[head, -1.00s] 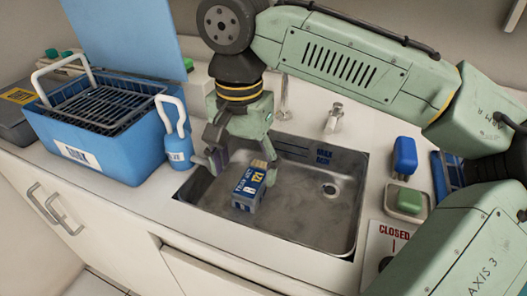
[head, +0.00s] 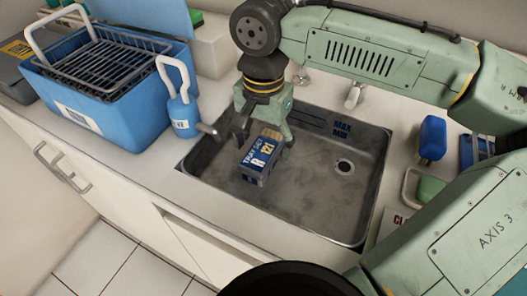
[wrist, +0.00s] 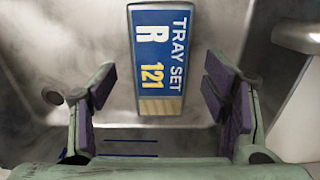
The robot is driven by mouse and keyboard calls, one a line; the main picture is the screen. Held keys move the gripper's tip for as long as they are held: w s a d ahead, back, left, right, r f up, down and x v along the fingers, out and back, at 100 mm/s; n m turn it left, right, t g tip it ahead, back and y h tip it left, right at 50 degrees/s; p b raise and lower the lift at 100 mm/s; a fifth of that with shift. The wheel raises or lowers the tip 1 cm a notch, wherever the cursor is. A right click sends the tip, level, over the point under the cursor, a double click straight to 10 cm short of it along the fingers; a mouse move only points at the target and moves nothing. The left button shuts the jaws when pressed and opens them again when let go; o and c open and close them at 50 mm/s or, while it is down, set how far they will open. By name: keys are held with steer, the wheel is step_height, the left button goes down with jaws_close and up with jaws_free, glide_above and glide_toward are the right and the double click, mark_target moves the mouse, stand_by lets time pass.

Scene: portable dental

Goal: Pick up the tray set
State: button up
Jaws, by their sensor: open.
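The tray set (head: 259,158) is a small dark blue box in the sink, with a label reading "TRAY SET R 121" and a tan striped end. In the wrist view the tray set (wrist: 158,60) lies between and beyond my two fingers, its striped end nearest me. My gripper (head: 264,138) is open above and behind the box in the head view. In the wrist view the purple pads of my gripper (wrist: 160,105) stand apart on either side, with clear space to the box. I cannot tell the exact height gap.
The metal sink (head: 330,215) has raised walls and a drain at right. A blue tub (head: 130,115) with a wire rack and a blue bottle (head: 183,118) stand left of it. A faucet (head: 353,96) is behind. A blue block (head: 432,137) and green soap (head: 430,188) are at right.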

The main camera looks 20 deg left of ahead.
steer(key=shift+f, duration=1.35)
steer(key=shift+c, duration=0.4)
steer(key=shift+w, duration=0.1)
steer(key=c, duration=1.5)
